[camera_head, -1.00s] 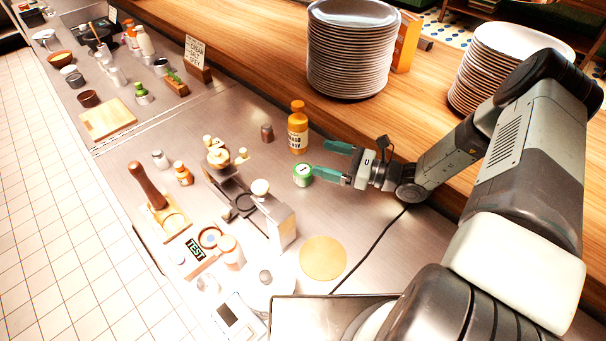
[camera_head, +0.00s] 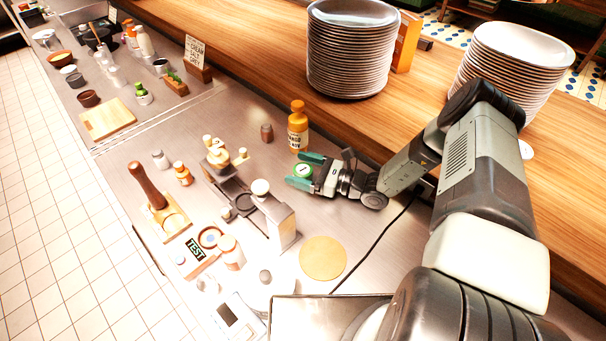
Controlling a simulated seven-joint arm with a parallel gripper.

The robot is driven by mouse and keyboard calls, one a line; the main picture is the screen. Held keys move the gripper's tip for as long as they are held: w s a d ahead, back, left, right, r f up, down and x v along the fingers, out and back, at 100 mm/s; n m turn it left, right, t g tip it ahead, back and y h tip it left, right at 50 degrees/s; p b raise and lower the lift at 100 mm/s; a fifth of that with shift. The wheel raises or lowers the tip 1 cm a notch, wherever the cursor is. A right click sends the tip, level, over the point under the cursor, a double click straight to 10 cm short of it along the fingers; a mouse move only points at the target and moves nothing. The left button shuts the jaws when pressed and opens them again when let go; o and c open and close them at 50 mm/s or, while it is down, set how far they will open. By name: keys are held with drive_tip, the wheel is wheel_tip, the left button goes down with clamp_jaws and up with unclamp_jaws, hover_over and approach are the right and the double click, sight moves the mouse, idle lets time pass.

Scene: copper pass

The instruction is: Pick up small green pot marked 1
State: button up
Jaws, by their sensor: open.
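The small green pot (camera_head: 303,171) stands on the steel counter, with a white lid carrying a dark mark. It is just in front of the orange bottle. My gripper (camera_head: 300,172) reaches in from the right with its green fingers apart. One finger lies on the far side of the pot and the other on the near side, so the pot sits between them. I cannot tell whether either finger touches it. The near finger hides the pot's lower part.
The orange bottle (camera_head: 298,127) stands close behind the far finger. A small brown jar (camera_head: 267,133) is to its left. A steel machine (camera_head: 271,215) stands to the lower left, and a round tan disc (camera_head: 323,258) lies below. Plate stacks (camera_head: 350,52) stand on the wooden ledge.

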drive_tip(key=shift+a, duration=0.1)
drive_tip(key=c, duration=1.1)
